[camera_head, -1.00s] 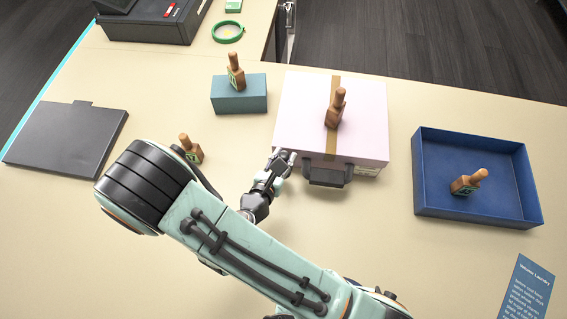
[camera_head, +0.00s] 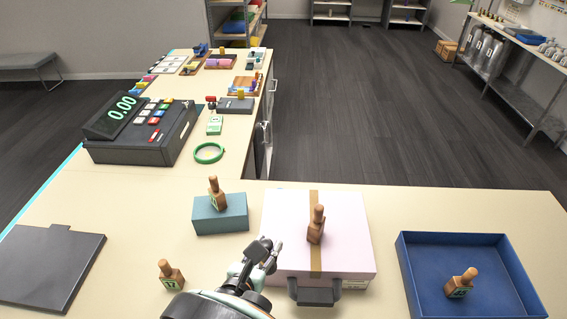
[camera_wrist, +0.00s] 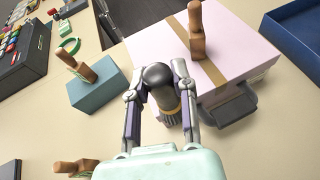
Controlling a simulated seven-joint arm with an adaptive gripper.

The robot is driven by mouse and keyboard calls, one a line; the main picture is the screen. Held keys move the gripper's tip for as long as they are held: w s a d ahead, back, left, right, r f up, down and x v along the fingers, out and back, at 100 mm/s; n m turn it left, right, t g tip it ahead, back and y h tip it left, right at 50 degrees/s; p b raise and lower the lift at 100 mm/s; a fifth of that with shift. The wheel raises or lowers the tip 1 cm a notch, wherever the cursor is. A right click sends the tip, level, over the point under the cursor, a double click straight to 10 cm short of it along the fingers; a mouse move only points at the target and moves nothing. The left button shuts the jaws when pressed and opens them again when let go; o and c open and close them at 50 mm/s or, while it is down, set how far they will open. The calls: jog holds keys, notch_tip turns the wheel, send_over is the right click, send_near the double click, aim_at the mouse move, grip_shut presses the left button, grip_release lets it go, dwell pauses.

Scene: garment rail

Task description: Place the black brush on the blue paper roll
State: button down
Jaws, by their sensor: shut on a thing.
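I cannot make out a blue paper roll in either view.
A pink box (camera_head: 285,220) and a teal box (camera_head: 224,220) each carry a wooden stamp. A blue tray (camera_head: 405,275) at right holds another; one stamp (camera_head: 172,275) stands on the table. A cash register (camera_head: 145,130) and green tape (camera_head: 209,153) are behind.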

jog(key=w+f+m+g+h, duration=0.1)
jog(key=w+m+h, duration=0.1)
jog(key=w, duration=0.2)
jog(key=w+d+f+m+g+h, duration=0.1)
jog(key=w+f+m+h, duration=0.1)
jog(key=w, duration=0.3)
jog(key=w+d+f+m+g+h, duration=0.1)
jog(key=w+f+h, duration=0.1)
jog(key=w, duration=0.3)
jog(key=shift+w+m, duration=0.2)
jog(key=shift+m, duration=0.2)
jog(key=w+a+r+n+t+y, duration=0.1)
jog(key=w+r, duration=0.2)
jog(key=w, duration=0.6)
jog(key=w+a+r+n+y, duration=0.1)
jog(key=w+r, duration=0.2)
jog(key=w, duration=0.6)
notch_tip(320, 180, down, 15)
jog(key=shift+s+a+f, duration=0.1)
jog(key=shift+s+f, duration=0.05)
jog(key=c, duration=0.9)
grip_release()
jog(key=shift+f, duration=0.1)
